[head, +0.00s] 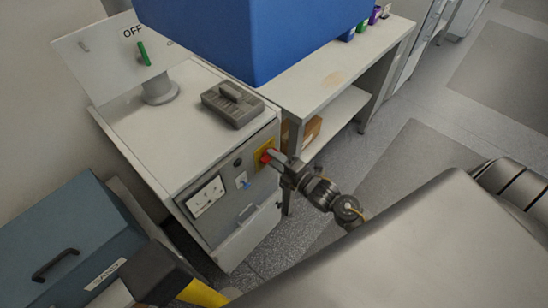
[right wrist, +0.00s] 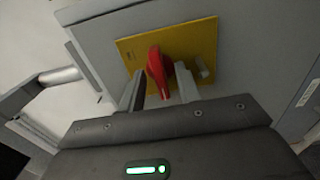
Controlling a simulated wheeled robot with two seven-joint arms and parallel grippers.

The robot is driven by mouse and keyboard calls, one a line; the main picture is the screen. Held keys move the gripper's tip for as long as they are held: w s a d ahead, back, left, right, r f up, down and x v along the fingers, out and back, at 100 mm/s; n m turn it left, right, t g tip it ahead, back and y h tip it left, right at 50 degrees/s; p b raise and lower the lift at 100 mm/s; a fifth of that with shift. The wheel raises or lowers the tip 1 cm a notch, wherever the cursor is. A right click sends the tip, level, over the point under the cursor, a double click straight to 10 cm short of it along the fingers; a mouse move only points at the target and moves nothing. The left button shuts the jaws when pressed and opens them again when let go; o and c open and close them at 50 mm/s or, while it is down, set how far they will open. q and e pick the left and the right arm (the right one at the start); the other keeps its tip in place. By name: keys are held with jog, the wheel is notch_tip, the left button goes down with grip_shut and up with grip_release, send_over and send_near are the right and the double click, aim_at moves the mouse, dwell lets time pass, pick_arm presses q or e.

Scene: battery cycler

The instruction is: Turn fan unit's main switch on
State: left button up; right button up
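The fan unit's main switch is a red rotary handle (head: 266,158) on a yellow plate (right wrist: 200,42) at the right of the grey front panel. In the right wrist view, the red handle (right wrist: 157,68) stands nearly upright in the picture. My right gripper (head: 274,158) is at the switch, with one finger on each side of the handle in the right wrist view (right wrist: 160,82). Gaps show between the fingers and the handle, so the gripper is open around it. Whether a finger touches the handle's base is hidden. My left gripper is not in view.
A white sign (head: 105,62) reading OFF with a green bar stands on the cabinet (head: 150,130). A grey block (head: 232,110) lies on top. A blue box (head: 250,35) stands behind right on a bench (head: 375,50). A blue-grey bin (head: 80,245) is at left.

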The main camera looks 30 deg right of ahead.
jog(key=shift+w, duration=0.1)
jog(key=shift+c, duration=0.4)
grip_shut()
jog(key=shift+m, duration=0.3)
jog(key=m+p, duration=0.1)
jog(key=m, duration=0.2)
jog(key=shift+m+p, duration=0.3)
jog(key=shift+m, duration=0.1)
jog(key=m+p, duration=0.1)
jog(key=m, duration=0.3)
jog(key=shift+m, duration=0.3)
jog(key=m+p, duration=0.2)
jog(key=m, duration=0.3)
jog(key=shift+m+p, duration=0.45)
jog(key=shift+m, duration=1.45)
